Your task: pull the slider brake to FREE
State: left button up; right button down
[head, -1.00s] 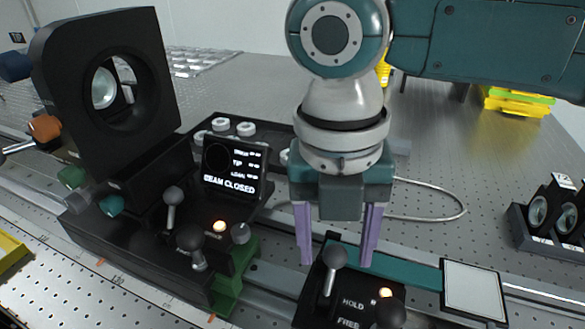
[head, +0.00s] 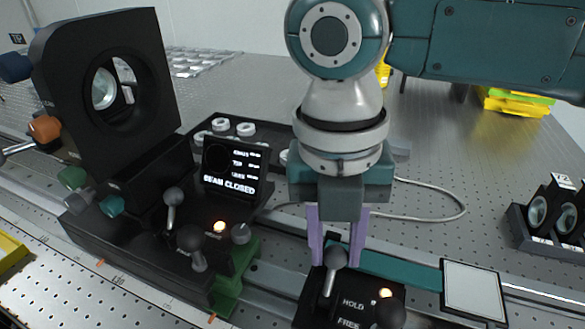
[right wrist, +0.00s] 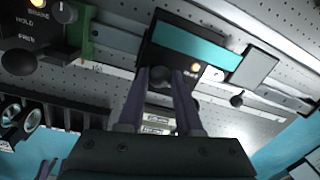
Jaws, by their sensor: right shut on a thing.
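The slider brake is a black box (head: 312,309) with HOLD and FREE labels and a lit amber lamp, on the rail at the lower middle of the head view. Its lever ends in a dark round knob (head: 335,257), on the HOLD side. My right gripper (head: 336,262) points down with its purple fingers shut on the knob. In the right wrist view the knob (right wrist: 160,77) sits between the fingertips.
A black carriage with a round-apertured mount (head: 107,95) and similar knobbed levers stands to the left. Its screen (head: 232,167) reads BEAM CLOSED. A teal bar and white plate (head: 473,290) lie right of the brake. Lens holders (head: 550,215) stand at far right.

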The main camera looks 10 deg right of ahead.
aim_at(331, 283)
jog(key=shift+s+r+p, duration=0.15)
jog(key=shift+r+p, duration=0.1)
jog(key=shift+p, duration=0.25)
jog(key=s+t+h+p, duration=0.1)
jog(key=p, duration=0.1)
jog(key=s+a+t+h+p, duration=0.1)
jog(key=t+p, duration=0.1)
jog(key=p, duration=0.1)
jog(key=shift+a+r, duration=0.25)
jog(key=shift+r, duration=0.1)
jog(key=shift+s+a+f+t+h+p, duration=0.2)
jog(key=shift+s+a+t+h+p, duration=0.2)
jog(key=shift+t+h+p, duration=0.3)
jog(key=shift+s+a+f+t, duration=0.1)
jog(key=shift+s+t, duration=0.15)
jog(key=shift+t, duration=0.25)
jog(key=shift+s+a+f+t+h, duration=0.3)
jog(key=shift+s+t+h, duration=0.15)
jog(key=shift+t+h, duration=0.25)
jog(key=shift+s+a+f+t+h+b, duration=0.2)
jog(key=shift+s+f+t+h+b, duration=0.1)
jog(key=shift+t+b, duration=0.25)
jog(key=shift+s+a+f+t+h+b, duration=0.25)
jog(key=shift+s+t+h+b, duration=0.2)
jog(key=shift+t+h+b, duration=0.4)
